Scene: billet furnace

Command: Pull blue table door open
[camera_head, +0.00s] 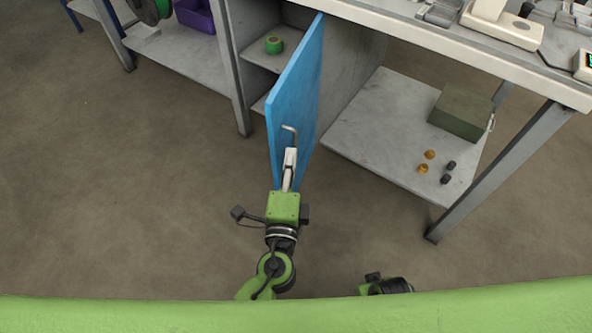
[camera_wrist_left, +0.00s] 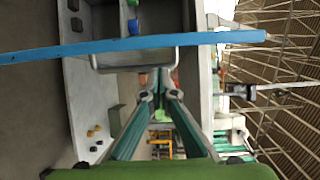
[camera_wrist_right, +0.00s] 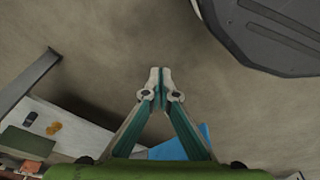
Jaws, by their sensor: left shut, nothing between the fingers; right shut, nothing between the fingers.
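The blue door (camera_head: 297,95) of the table stands swung out from its cabinet, which is open behind it. Its bent metal handle (camera_head: 291,131) is on the door's face near the free edge. My left gripper (camera_head: 291,153) is shut and empty, with its fingertips close to the handle; I cannot tell whether they touch. The left wrist view shows the door edge-on as a blue strip (camera_wrist_left: 130,45), the handle (camera_wrist_left: 135,68) below it and the closed fingertips (camera_wrist_left: 160,78). My right gripper (camera_wrist_right: 160,78) is shut and empty over the floor.
A green tape roll (camera_head: 274,45) sits on the cabinet shelf. An olive box (camera_head: 461,113) and several small orange and black pieces lie on the lower shelf (camera_head: 375,130). A table leg (camera_head: 500,172) stands at right. The floor (camera_head: 130,190) left of the door is clear.

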